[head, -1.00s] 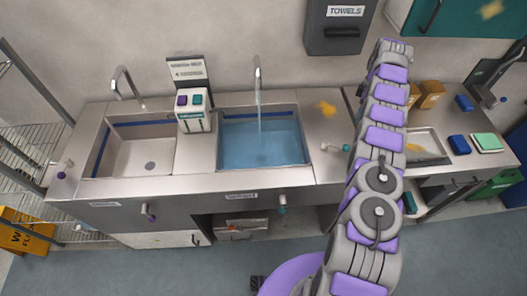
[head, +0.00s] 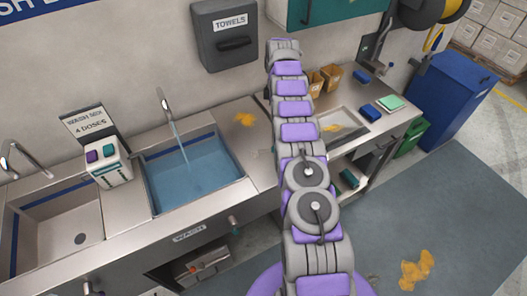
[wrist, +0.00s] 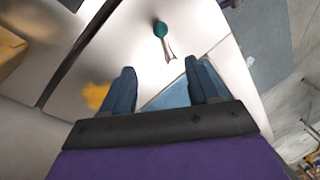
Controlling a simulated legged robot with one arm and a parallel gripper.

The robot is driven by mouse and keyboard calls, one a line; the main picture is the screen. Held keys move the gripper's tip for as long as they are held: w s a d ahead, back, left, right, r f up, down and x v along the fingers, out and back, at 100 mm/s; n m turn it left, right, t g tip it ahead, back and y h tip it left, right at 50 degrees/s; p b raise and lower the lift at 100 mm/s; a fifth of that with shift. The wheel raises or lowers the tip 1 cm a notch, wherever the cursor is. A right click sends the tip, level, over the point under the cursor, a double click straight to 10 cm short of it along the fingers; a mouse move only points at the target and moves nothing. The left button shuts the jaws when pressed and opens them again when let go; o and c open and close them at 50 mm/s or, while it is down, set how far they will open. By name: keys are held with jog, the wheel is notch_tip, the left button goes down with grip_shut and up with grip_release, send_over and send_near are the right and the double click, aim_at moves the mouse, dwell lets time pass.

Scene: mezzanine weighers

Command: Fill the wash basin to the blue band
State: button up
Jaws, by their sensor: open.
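The wash basin's rim (head: 243,160) surrounds blue water (head: 192,178) in the steel counter. The blue band (head: 180,146) runs along the inner wall, and the water surface lies close below it. A stream falls from the curved spout (head: 163,105). In the wrist view, my gripper (wrist: 157,68) is open and empty, with two dark blue fingers apart. A lever with a teal knob (wrist: 160,29) stands on the steel top beyond the fingertips, apart from them. Some blue water (wrist: 172,95) shows between the fingers. In the head view my gripper is hidden beyond my arm.
A second, empty basin (head: 60,232) is at left, with a dispenser (head: 108,163) between the basins. A yellow smear (head: 244,119) marks the counter. A tray (head: 342,127), blue blocks (head: 371,111) and brown boxes (head: 330,76) lie at right.

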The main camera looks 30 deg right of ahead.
aim_at(266, 151)
jog(key=s+f+b, duration=0.1)
jog(key=f+b, duration=0.2)
jog(key=f, duration=0.2)
jog(key=s+a+f+b, duration=0.1)
jog(key=f+b, duration=0.2)
jog(key=f, duration=0.3)
jog(key=f+b, duration=0.4)
jog(key=f, duration=0.1)
jog(key=shift+s+a+f, duration=0.3)
jog(key=shift+s+f, duration=0.05)
jog(key=shift+s, duration=0.05)
grip_shut()
dwell(0.4)
jog(key=shift+r, duration=0.1)
